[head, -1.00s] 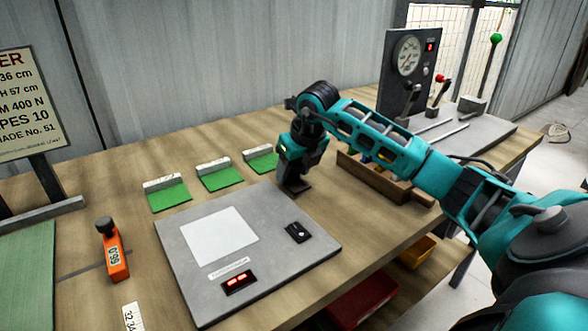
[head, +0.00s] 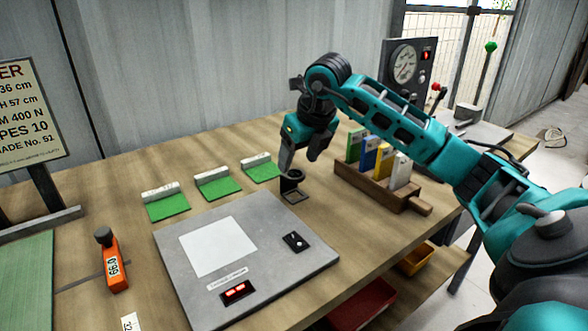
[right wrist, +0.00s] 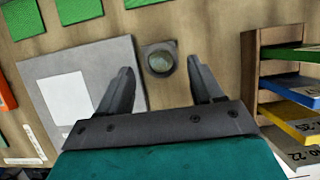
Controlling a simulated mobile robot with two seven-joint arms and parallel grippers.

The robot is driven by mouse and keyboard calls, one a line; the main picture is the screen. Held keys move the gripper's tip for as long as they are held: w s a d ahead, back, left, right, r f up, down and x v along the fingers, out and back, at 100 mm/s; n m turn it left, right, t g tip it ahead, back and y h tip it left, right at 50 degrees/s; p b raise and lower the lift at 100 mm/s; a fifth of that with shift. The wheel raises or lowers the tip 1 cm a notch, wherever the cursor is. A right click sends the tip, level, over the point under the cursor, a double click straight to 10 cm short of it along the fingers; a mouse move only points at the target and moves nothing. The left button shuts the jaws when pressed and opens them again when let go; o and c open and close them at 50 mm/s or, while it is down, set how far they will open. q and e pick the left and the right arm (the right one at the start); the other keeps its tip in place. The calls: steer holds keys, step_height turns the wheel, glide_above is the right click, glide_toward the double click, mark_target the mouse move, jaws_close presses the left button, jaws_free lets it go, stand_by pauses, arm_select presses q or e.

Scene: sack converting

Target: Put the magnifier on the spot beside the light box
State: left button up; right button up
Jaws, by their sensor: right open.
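The magnifier (head: 291,186), a small black folding loupe with a square base, stands on the wooden table just off the far right corner of the light box. The light box (head: 282,272) is a grey slab with a white lit panel (head: 218,246). My right gripper (head: 300,165) is open and empty just above the magnifier. In the right wrist view the magnifier's round lens (right wrist: 160,61) shows between the spread fingers of my right gripper (right wrist: 160,75), and the light box (right wrist: 124,60) lies to its left. No marked spot shows; the magnifier may cover it. My left gripper is out of view.
A wooden rack (head: 372,188) with several coloured cards stands right of the magnifier. Green swatches (head: 217,185) lie behind the light box. An orange device (head: 114,268) stands at left. A gauge panel (head: 407,70) is at the back right.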

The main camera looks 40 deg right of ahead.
steer(key=v, duration=0.4)
steer(key=shift+r, duration=0.2)
stand_by(0.3)
